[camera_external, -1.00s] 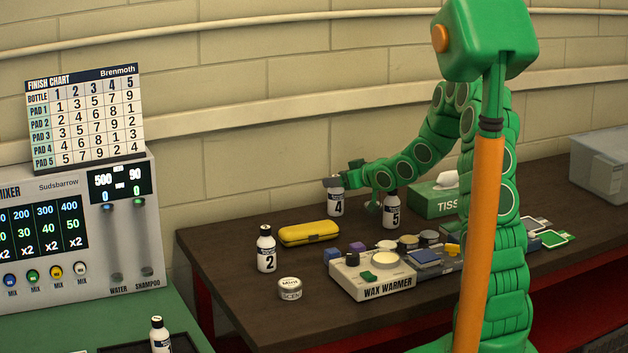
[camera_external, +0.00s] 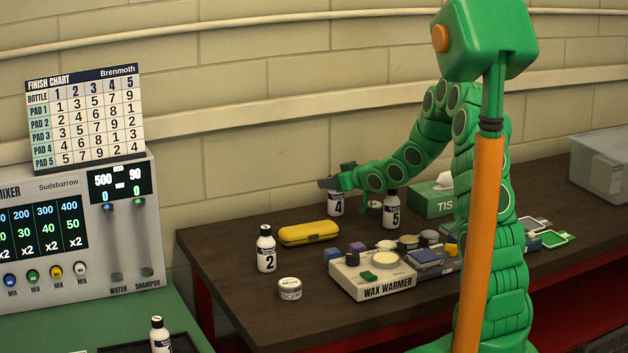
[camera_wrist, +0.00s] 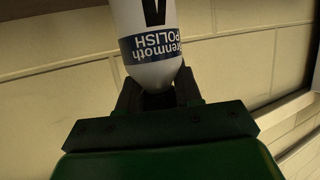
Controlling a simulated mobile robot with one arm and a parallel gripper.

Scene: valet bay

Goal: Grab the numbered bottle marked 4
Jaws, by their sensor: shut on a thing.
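The white bottle marked 4 (camera_external: 336,205) stands upright toward the back of the dark table, its top covered by my gripper (camera_external: 332,183). My gripper is shut on the bottle's upper end. In the wrist view the bottle (camera_wrist: 150,40) appears upside down, with a blue label band reading "POLISH", and its neck sits between the dark fingers of my gripper (camera_wrist: 158,92). I cannot tell whether its base touches the table.
Bottle 5 (camera_external: 391,210) stands close to the right, under my arm. The wax warmer (camera_external: 372,278), a round tin (camera_external: 290,288) and a tissue box (camera_external: 428,200) are nearby.

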